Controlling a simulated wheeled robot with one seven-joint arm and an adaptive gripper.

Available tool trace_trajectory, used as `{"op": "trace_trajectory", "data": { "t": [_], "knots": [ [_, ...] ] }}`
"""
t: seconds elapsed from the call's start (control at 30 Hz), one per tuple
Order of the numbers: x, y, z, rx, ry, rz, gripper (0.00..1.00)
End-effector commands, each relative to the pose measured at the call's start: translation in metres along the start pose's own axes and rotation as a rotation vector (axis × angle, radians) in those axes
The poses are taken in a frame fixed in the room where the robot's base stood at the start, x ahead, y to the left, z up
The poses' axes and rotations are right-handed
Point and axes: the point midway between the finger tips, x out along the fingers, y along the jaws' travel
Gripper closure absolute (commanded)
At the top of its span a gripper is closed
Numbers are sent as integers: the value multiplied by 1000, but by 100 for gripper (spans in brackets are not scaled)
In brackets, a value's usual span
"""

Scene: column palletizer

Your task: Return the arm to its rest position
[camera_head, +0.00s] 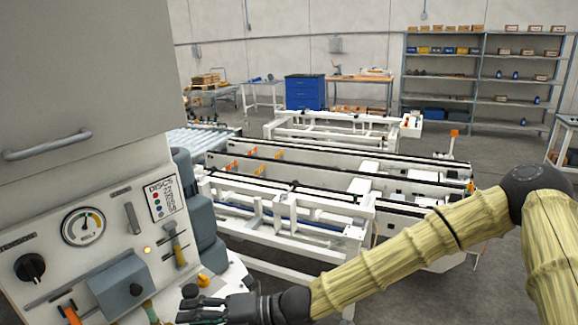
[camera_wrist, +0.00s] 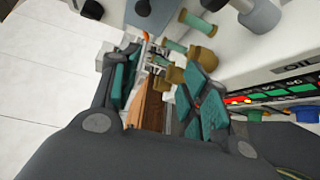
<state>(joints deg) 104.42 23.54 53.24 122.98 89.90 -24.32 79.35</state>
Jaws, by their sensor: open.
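My gripper (camera_head: 190,306) is at the bottom of the head view, at the end of my arm in its yellowish sleeve, which reaches in from the right. It is beside the lower part of the light grey control panel (camera_head: 100,250). In the wrist view my gripper (camera_wrist: 160,85) shows two fingers with teal pads, spread apart. Nothing is held between them. Brass-coloured and teal handles (camera_wrist: 200,60) show beyond the fingertips; I cannot tell whether the fingers touch any of them.
The panel carries a gauge (camera_head: 83,226), a black knob (camera_head: 30,268) and levers with teal grips (camera_head: 177,248). A white conveyor frame (camera_head: 290,215) stands behind my arm. Shelves (camera_head: 440,95) and a blue cabinet (camera_head: 305,92) are far back. Grey floor (camera_head: 505,165) is open at the right.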

Motion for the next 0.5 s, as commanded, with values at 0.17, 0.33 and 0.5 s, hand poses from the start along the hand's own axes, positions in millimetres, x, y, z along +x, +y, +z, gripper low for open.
{"op": "trace_trajectory", "data": {
  "t": [0.17,0.33,0.5],
  "knots": [
    [-5,-79,-64,-214,163,-177,55],
    [-28,-154,-123,-452,353,-326,55],
    [-67,-224,-180,-721,588,-438,55]
  ]
}}
